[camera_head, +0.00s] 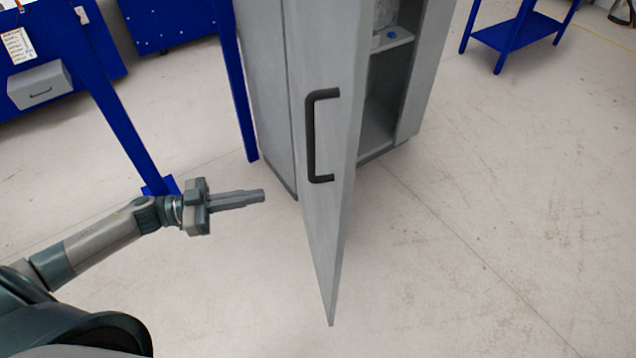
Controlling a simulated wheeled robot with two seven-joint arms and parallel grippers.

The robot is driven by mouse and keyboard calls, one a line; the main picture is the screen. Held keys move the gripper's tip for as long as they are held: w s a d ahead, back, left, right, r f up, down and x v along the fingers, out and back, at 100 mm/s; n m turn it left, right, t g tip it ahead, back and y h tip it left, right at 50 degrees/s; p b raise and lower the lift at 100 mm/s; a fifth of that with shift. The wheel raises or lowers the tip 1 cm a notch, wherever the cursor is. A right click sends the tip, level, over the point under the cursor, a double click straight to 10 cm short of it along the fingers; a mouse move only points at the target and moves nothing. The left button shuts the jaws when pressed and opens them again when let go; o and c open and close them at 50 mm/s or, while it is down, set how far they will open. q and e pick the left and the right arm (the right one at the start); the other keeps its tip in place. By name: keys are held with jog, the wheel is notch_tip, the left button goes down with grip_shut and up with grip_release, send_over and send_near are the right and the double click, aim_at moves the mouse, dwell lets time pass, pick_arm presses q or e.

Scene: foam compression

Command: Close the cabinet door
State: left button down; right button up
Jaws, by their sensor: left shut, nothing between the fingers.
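A tall grey cabinet (262,75) stands at the top centre. Its grey door (335,215) is swung open toward me, and shelves show inside to the right of it. A black bar handle (312,140) is on the face of the door that I see. My left gripper (262,196) is shut and empty, pointing right. In the picture it is to the left of the door, below and left of the handle, with a gap between its fingertips and the door. My right gripper is not in view.
Blue workbenches with blue legs (115,110) stand at the upper left, one with a grey drawer (40,86). A low blue table (515,40) is at the upper right. The pale floor (480,230) right of the door is clear.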

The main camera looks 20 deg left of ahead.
pick_arm(q)
jog(key=shift+w, duration=0.1)
jog(key=p, duration=0.5)
send_near(326, 184)
jog(key=x, duration=0.5)
jog(key=shift+w+d+p, duration=0.35)
jog(key=shift+w+d, duration=0.1)
jog(key=shift+d, duration=0.1)
jog(key=shift+d, duration=0.1)
